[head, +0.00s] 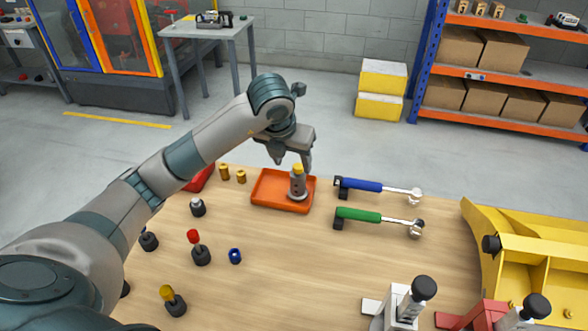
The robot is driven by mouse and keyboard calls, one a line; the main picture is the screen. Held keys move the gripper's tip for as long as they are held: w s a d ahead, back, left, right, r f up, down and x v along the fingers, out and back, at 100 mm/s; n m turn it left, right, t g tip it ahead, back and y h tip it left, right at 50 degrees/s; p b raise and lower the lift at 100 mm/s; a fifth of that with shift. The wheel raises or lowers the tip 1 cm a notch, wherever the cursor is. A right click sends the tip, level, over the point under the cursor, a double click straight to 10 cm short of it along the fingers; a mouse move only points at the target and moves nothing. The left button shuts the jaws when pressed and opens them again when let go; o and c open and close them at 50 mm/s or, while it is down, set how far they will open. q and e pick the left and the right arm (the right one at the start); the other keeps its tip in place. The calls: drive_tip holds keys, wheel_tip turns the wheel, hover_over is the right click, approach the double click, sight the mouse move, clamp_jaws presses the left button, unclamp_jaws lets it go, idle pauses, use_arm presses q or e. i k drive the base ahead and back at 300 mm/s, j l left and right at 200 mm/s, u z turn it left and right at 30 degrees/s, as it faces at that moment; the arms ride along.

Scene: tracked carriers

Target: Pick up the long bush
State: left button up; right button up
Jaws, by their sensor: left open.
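My left gripper (293,165) is open, its fingers pointing down over the orange tray (268,202). In the tray stands a tall grey flanged piece (297,188) with a yellow top, upright just below the fingers; I cannot tell whether they touch it. Two short brass-coloured bushes, a left one (224,171) and a right one (241,176), stand on the table left of the tray. Which piece is the long bush is not certain from this view; the grey one is the tallest by the gripper. My right gripper does not show.
Clamps stand at the front right, beside a yellow fixture (540,262). The table's middle is clear.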

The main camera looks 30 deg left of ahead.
sight(224, 173)
drive_tip(key=u, duration=1.4)
